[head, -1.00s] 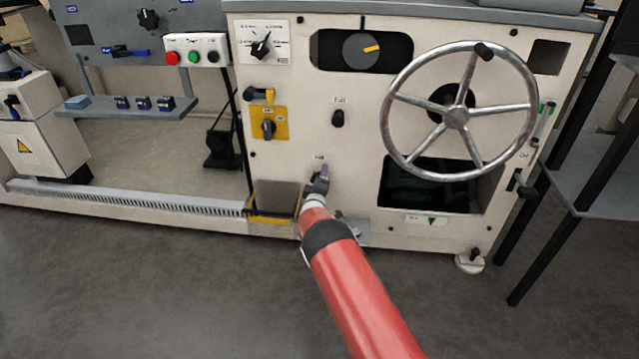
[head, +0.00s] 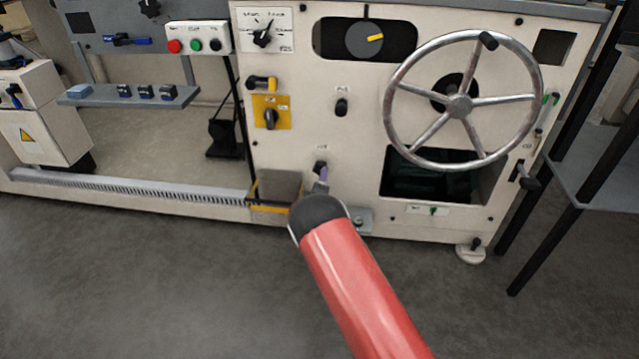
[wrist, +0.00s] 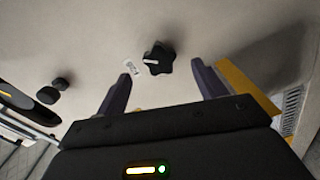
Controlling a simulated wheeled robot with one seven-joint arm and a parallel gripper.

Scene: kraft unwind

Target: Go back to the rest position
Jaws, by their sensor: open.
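My gripper (wrist: 160,85) shows in the wrist view with its two fingers spread wide and nothing between them. A black star-shaped knob (wrist: 158,59) on the cream machine panel lies beyond the fingertips, roughly between them, and looks apart from both. In the head view my red arm reaches toward the lower middle of the machine front (head: 290,140). There the gripper is mostly hidden behind my arm; only a purplish finger (head: 323,176) shows in front of the knob (head: 320,167).
A large metal handwheel (head: 459,106) stands out on the right of the panel. A yellow-edged grey box (head: 278,188) sits left of my arm near the floor. A dark-legged table (head: 590,185) is at the right. The grey floor (head: 130,290) in front is clear.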

